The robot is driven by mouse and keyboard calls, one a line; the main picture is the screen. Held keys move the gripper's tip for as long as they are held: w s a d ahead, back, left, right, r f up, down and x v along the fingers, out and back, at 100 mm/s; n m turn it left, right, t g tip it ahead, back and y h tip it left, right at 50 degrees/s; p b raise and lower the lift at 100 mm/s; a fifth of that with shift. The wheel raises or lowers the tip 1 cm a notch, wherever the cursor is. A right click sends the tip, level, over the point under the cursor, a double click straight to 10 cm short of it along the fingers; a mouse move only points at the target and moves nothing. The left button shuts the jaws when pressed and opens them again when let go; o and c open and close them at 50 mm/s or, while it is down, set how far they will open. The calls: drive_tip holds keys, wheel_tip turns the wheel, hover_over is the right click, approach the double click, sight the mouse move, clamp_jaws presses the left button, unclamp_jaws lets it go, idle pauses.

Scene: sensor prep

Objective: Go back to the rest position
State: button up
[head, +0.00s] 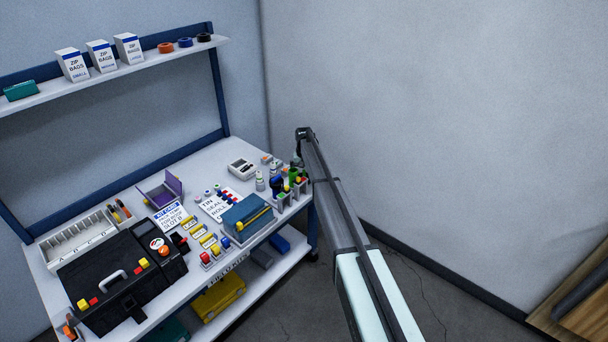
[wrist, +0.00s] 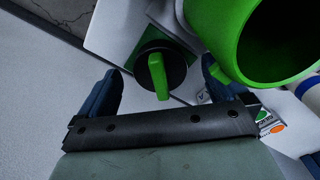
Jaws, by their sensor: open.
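My gripper (wrist: 161,72) shows in the wrist view with its two dark blue fingers spread apart and nothing held between them. Beyond the gap is a round black piece with a green knob (wrist: 157,75), on a green square; I cannot tell how far below the fingertips it is. A large green cup-like thing (wrist: 245,45) is close by the right finger. In the head view my arm reaches up to the bench's right end, and the gripper there is too small and partly hidden to make out.
The bench (head: 140,182) holds a black case (head: 85,275), a blue box (head: 247,215), a grey device (head: 242,168) and several small bottles and green items (head: 293,174) near my arm's end. A shelf (head: 120,75) with boxes is above. Open floor and bare wall lie right of the bench.

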drive_tip(key=shift+r, duration=3.45)
